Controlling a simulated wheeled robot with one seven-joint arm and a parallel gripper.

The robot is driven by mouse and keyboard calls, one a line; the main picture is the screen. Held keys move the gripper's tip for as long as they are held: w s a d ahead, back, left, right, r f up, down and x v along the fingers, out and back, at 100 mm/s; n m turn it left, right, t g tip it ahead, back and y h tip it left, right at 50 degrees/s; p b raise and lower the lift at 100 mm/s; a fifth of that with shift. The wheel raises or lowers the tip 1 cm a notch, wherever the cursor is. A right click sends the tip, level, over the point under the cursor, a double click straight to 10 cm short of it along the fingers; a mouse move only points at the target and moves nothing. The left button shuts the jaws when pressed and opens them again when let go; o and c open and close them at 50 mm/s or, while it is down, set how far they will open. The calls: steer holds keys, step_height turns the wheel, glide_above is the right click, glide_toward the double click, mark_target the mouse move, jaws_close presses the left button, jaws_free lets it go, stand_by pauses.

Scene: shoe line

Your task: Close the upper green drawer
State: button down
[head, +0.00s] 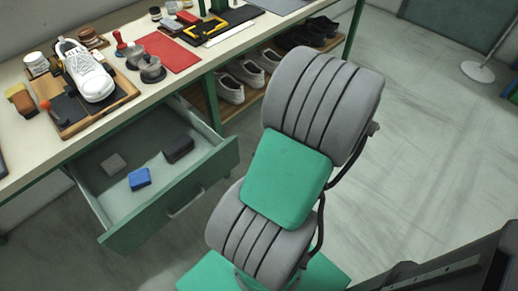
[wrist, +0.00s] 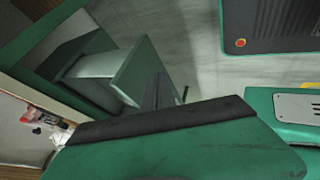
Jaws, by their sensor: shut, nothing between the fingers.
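The green drawer (head: 142,225) is pulled well out from under the bench top in the head view. Its front carries a pale bar handle (head: 185,201). Inside lie a blue block (head: 140,179), a grey block (head: 114,163) and a dark block (head: 178,149). The drawer also shows in the wrist view (wrist: 142,72), at the upper left. My gripper (wrist: 158,82) shows there as dark fingers, closed together and empty, pointing toward the drawer front. I cannot tell whether they touch it. The gripper is not visible in the head view.
The bench top (head: 140,92) holds a white shoe (head: 88,72) on a wooden board, brushes, tins and a red mat (head: 170,52). Several shoes stand on a shelf (head: 268,84) below, right of the drawer. Open floor (head: 420,130) lies to the right.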

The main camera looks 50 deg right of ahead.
mark_target(231, 160)
steer(key=w+f, duration=0.1)
steer(key=w, duration=0.1)
steer(key=w+a+f, duration=0.1)
steer(key=w+f, duration=0.1)
steer(key=w+a+f, duration=0.1)
steer(key=w+f, duration=0.1)
steer(key=w, duration=0.1)
steer(key=shift+a, duration=0.2)
